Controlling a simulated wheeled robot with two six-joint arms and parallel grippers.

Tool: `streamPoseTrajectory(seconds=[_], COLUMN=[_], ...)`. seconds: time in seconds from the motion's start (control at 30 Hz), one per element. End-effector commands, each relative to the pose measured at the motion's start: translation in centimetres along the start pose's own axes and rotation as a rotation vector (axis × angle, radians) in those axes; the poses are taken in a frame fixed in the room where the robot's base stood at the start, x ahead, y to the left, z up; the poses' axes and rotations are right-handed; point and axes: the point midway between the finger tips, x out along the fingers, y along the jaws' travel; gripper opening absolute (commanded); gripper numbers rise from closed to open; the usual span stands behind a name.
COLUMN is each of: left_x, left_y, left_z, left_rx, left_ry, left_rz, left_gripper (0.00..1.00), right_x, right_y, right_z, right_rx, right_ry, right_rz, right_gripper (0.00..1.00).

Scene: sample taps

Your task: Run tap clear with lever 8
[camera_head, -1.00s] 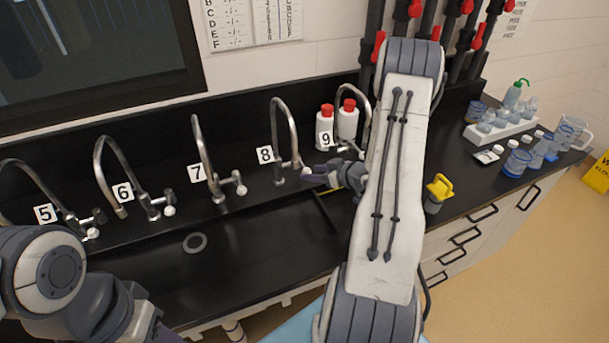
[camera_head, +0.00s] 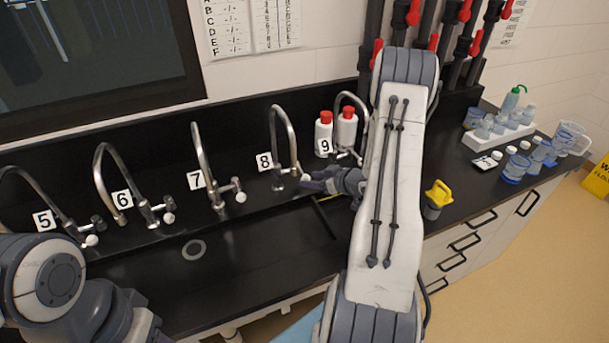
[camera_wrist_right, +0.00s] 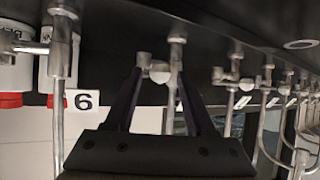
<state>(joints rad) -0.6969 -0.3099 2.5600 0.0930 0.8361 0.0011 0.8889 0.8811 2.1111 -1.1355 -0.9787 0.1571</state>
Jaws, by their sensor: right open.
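Tap 8 (camera_head: 274,125) is a silver gooseneck tap on the black ledge beside its number label 8 (camera_head: 264,161). My right gripper (camera_head: 308,184) is open at the base of this tap, and its fingers partly cover the lever in the head view. In the right wrist view, which is upside down, the open fingers (camera_wrist_right: 158,76) stand either side of the lever's white round end (camera_wrist_right: 159,72). I cannot tell whether they touch it. No water shows at the spout. My left arm is at lower left; its fingers are out of sight.
Tap 7 (camera_head: 199,150) stands to the left and tap 9 (camera_head: 360,104) to the right, near two red-capped bottles (camera_head: 346,130). The black sink (camera_head: 130,285) lies in front. A yellow-topped container (camera_head: 437,195) stands right of my arm.

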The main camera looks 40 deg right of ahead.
Motion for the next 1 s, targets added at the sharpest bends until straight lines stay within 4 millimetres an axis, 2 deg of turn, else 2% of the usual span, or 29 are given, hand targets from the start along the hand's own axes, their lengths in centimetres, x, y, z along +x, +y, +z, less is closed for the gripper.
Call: streamPoseTrajectory(seconds=[0.1, 0.4, 1.0], left_x=[-1.1, -2.8, -2.8], left_y=[0.1, 0.2, 0.2], left_z=[-0.1, -0.1, -0.1], left_rx=[0.000, 0.000, 0.000], left_ry=[0.000, 0.000, 0.000], left_rz=[0.000, 0.000, 0.000], left_gripper=[0.50, 0.50, 0.50], right_x=[-1.7, -5.0, -5.4], right_y=[0.1, 0.0, 0.0], right_z=[-0.2, -0.2, 0.0], right_rx=[0.002, 0.001, -0.001], right_ry=[-0.001, 0.000, 0.000], right_rz=[0.002, 0.002, 0.000], right_gripper=[0.55, 0.55, 0.55])
